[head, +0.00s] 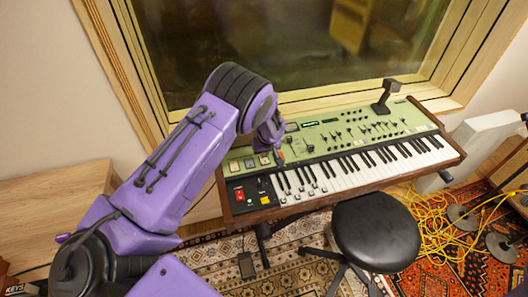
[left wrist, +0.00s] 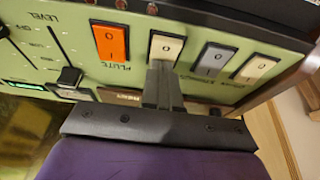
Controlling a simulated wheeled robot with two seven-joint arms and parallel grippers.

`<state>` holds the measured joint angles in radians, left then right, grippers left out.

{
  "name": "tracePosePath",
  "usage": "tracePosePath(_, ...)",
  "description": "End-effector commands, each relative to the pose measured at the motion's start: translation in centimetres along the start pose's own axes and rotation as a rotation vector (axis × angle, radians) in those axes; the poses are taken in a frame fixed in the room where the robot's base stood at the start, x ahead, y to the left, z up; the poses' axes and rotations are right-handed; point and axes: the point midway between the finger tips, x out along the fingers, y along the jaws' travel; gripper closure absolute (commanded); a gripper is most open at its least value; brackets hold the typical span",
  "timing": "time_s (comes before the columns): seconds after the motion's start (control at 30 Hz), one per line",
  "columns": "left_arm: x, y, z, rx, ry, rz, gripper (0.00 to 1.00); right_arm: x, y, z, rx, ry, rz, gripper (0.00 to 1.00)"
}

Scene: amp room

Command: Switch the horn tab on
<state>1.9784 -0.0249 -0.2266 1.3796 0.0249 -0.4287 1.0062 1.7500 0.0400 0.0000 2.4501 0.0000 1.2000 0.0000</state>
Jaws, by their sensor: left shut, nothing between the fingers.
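A row of rocker tabs shows in the left wrist view on the green panel: an orange tab (left wrist: 110,43), a cream tab (left wrist: 165,48), a grey tab (left wrist: 214,60) and another cream tab (left wrist: 256,68). The label by the orange tab seems to read FLUTE. I cannot read a HORN label; the one by the first cream tab is hidden by my fingers. My left gripper (left wrist: 163,72) is shut and empty, its tips over the lower end of that cream tab. I cannot tell whether they touch it. In the head view the left gripper (head: 276,143) is over the keyboard's left panel.
The wooden-cased keyboard (head: 345,165) stands below a window (head: 300,45). A black stool (head: 376,231) is in front, and yellow cables (head: 436,222) lie on the rug at right. A dark slider knob (left wrist: 70,77) stands near the tabs. A wooden cabinet (head: 50,195) is at left.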

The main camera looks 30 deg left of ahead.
Motion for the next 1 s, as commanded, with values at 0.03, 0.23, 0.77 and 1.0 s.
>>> tracePosePath(0.03, -0.1, -0.1, 0.5, 0.003, -0.007, -0.004, 1.0, -0.3, 0.0, -0.1, 0.0, 0.0, 0.0, 1.0)
tracePosePath(0.23, -0.5, -0.1, 1.4, 0.003, -0.008, -0.005, 1.0, -0.8, 0.1, -0.4, 0.0, 0.0, 0.0, 1.0)
tracePosePath(0.77, -4.7, -0.3, 0.1, -0.003, -0.005, -0.005, 1.0, -4.4, 0.4, -1.8, 0.0, 0.0, 0.0, 1.0)
tracePosePath(1.0, -9.3, -0.3, 0.3, -0.005, -0.002, -0.003, 1.0, -2.3, 0.2, -0.9, 0.0, -0.001, 0.0, 1.0)
